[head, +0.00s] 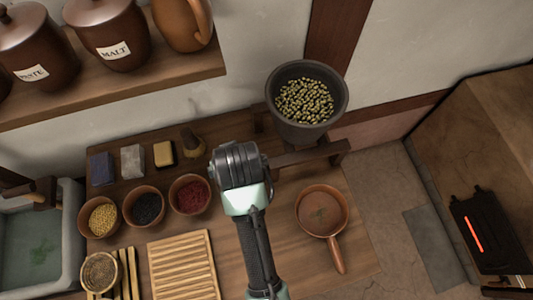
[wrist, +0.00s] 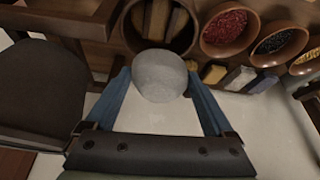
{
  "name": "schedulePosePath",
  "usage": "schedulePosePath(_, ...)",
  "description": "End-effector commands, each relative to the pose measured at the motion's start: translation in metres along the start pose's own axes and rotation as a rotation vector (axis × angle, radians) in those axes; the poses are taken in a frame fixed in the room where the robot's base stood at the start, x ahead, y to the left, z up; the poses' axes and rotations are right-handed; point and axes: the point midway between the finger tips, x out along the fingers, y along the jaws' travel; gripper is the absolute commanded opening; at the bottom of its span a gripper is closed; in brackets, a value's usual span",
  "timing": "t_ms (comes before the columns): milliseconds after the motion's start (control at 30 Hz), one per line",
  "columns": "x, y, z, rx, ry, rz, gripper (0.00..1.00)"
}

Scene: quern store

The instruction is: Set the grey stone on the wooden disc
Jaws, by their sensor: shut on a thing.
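The grey stone (wrist: 160,76) is a rounded pale lump between the two blue fingers of my gripper (wrist: 158,92) in the wrist view. The fingers press on its left and right sides. In the head view my wrist (head: 240,165) hangs over the back of the table and hides the stone and fingers. A round brown wooden piece (wrist: 133,42) with bars or slats inside its rim shows just beyond the stone in the wrist view. It may be the wooden disc, but I cannot tell for sure. In the head view my arm covers that spot.
Bowls of red (head: 190,195), black (head: 144,206) and yellow (head: 102,217) contents stand left of my wrist. Several small blocks (head: 132,160) lie behind them. A dark hopper of beans (head: 334,118) rises at the back right. A handled pan (head: 322,228) lies right of my arm.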

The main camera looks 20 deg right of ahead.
Motion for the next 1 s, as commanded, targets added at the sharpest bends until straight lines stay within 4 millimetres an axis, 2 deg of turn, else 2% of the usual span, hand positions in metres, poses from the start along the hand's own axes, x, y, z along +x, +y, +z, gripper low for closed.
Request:
schedulePosePath(100, 0.006, 0.0, 0.002, -0.002, -0.001, -0.002, 0.04)
schedulePosePath(333, 0.043, 0.0, 0.02, -0.001, -0.003, -0.002, 0.04)
schedulePosePath(700, 0.084, 0.0, 0.037, -0.001, -0.001, -0.002, 0.04)
schedulePosePath(800, 0.091, 0.0, 0.04, -0.001, 0.001, -0.001, 0.04)
schedulePosePath(1000, 0.091, 0.0, 0.04, -0.001, 0.003, -0.001, 0.04)
